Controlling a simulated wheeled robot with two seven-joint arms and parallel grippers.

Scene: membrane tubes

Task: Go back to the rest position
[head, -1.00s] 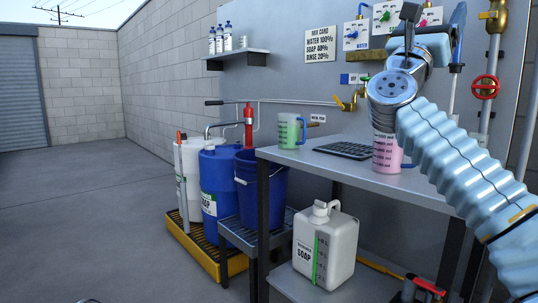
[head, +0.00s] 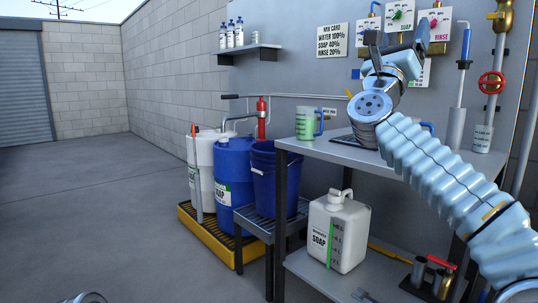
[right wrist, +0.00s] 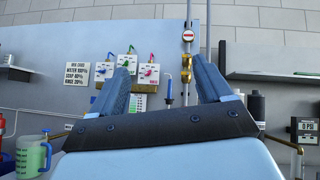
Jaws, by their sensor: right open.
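My right gripper (head: 398,42) is raised in front of the wall panel, above the bench. In the right wrist view its two fingers (right wrist: 160,66) stand wide apart with nothing between them. My right arm reaches in from the lower right of the head view. My left gripper is not in view. A jug with green liquid (head: 306,125) stands upright on the bench (head: 335,152), left of my right arm. It also shows in the right wrist view (right wrist: 33,158). A second jug is mostly hidden behind my arm; only its blue handle (head: 428,126) shows.
A blue drum (head: 235,170) and a white drum (head: 203,160) stand on a yellow-edged tray (head: 205,238). A blue bucket (head: 272,185) is beside them. A white soap canister (head: 338,230) sits on the lower shelf. Open floor lies at the left.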

